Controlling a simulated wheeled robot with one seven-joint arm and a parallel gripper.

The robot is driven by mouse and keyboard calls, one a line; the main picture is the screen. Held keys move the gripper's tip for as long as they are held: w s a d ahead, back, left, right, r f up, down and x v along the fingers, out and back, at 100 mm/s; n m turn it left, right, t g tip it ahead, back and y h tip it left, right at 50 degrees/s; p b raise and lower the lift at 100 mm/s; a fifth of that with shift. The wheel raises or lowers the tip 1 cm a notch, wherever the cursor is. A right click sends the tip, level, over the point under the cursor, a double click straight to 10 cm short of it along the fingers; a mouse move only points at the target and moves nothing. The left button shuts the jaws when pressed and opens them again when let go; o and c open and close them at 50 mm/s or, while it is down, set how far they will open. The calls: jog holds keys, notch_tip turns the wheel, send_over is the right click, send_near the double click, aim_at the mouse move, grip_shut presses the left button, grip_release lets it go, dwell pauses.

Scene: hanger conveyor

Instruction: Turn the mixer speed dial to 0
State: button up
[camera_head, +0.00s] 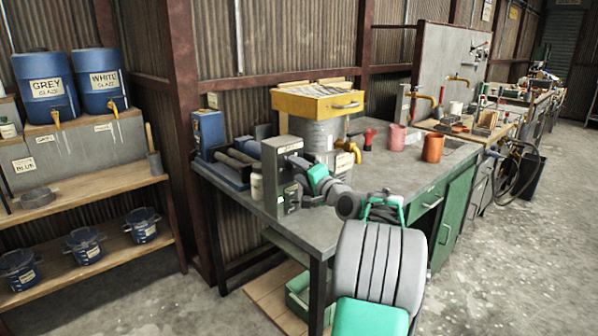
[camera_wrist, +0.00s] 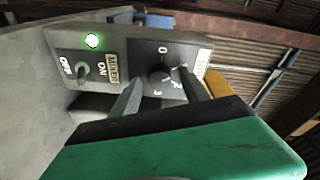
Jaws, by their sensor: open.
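The grey mixer control box (camera_head: 284,178) stands upright on the workbench near its left end. In the wrist view its dark panel holds the round speed dial (camera_wrist: 160,75), with a 0 marked above it and other marks around its lower right. Which mark the dial points to is unclear. My gripper (camera_wrist: 161,78) is open, with one finger on each side of the dial and gaps visible at the knob. In the head view my gripper (camera_head: 303,184) is at the box's right side, and the dial cannot be made out.
Beside the dial are a mixer toggle switch (camera_wrist: 83,73) marked ON and OFF and a lit green lamp (camera_wrist: 92,40). A metal bucket (camera_head: 318,135) under a yellow tray (camera_head: 317,101) stands behind the box. Pink and orange pots (camera_head: 432,147) stand farther right on the bench (camera_head: 375,172).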

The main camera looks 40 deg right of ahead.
jog(key=shift+c, duration=0.2)
grip_shut()
jog(key=shift+f+n+b, duration=0.2)
jog(key=shift+n+b, duration=0.1)
jog(key=shift+b, duration=0.25)
jog(key=n+b, duration=0.1)
jog(key=b, duration=0.2)
jog(key=shift+f+n, duration=0.2)
jog(key=shift+n, duration=0.1)
jog(key=n+t+b, duration=0.1)
jog(key=n+b, duration=0.2)
jog(key=b, duration=0.2)
jog(key=shift+f+n+y, duration=0.15)
jog(key=shift+n+y, duration=0.15)
jog(key=shift+n, duration=0.1)
jog(key=n+b, duration=0.4)
jog(key=shift+t+y, duration=0.3)
jog(key=shift+r+n+b, duration=0.3)
jog(key=shift+n+b, duration=0.7)
jog(key=shift+n, duration=0.4)
